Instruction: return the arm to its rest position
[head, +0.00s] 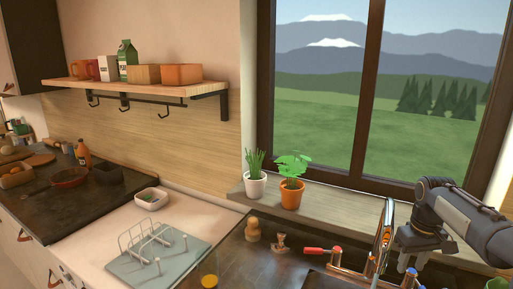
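My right arm (462,215) comes in from the right edge, in front of the window and over the dark counter. Its gripper (406,266) points down beside the tall copper-coloured tap (384,238). The fingertips are small and partly lost against the dark sink area, so I cannot tell whether they are open or shut. Nothing is clearly seen held in it. I cannot tell whether it touches the tap. My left gripper is not in view.
A white potted plant (255,186) and an orange potted plant (291,196) stand on the windowsill. A dish rack (148,243) on a grey mat, a white bowl (152,200) and a glass (209,274) are to the left. A wall shelf (140,88) holds mugs and boxes.

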